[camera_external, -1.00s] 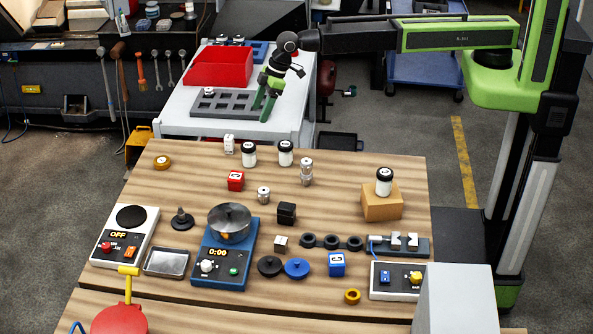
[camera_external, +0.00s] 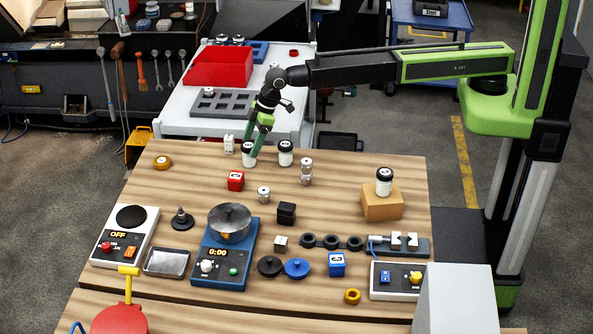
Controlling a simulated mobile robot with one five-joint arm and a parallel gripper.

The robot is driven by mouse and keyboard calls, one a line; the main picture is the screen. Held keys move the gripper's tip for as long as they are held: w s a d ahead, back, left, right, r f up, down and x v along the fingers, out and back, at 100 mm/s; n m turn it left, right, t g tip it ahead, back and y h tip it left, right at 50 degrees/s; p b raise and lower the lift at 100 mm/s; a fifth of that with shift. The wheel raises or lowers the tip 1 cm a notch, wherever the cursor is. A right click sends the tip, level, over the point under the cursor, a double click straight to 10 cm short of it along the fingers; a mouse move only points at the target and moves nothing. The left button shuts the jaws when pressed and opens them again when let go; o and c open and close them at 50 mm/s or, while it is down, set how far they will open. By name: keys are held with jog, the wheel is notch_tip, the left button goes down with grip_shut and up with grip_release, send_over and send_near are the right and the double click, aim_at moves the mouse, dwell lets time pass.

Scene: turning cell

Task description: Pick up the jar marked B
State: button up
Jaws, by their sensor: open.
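Three white jars with dark bands stand in view; their letters are too small to read. One jar (camera_external: 248,160) is at the back of the wooden table, a second jar (camera_external: 285,154) stands just right of it, and a third jar (camera_external: 384,184) is on a cardboard box (camera_external: 381,206) at the right. My gripper (camera_external: 255,150) is open and points down at the left jar. Its green fingers overlap that jar's upper right part in the picture. I cannot tell whether they touch it or are around it.
A white block (camera_external: 229,144) stands close left of the left jar. A white cart with a red bin (camera_external: 219,67) is behind the table. The table's right-middle area has free room.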

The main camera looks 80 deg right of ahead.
aim_at(246, 155)
jog(key=b+x, duration=0.4)
jog(key=x, duration=0.1)
jog(key=shift+w+a+f+b, duration=0.1)
jog(key=shift+w+a+b, duration=0.15)
jog(key=shift+b, duration=0.1)
jog(key=shift+s+r, duration=0.1)
jog(key=shift+r, duration=0.15)
jog(key=c, duration=1.5)
notch_tip(246, 155, up, 5)
jog(key=p, duration=0.5)
jog(key=shift+c, duration=0.2)
jog(key=s+d+r+p, duration=0.2)
jog(key=d+r+p, duration=0.4)
jog(key=d, duration=0.5)
jog(key=shift+d, duration=0.25)
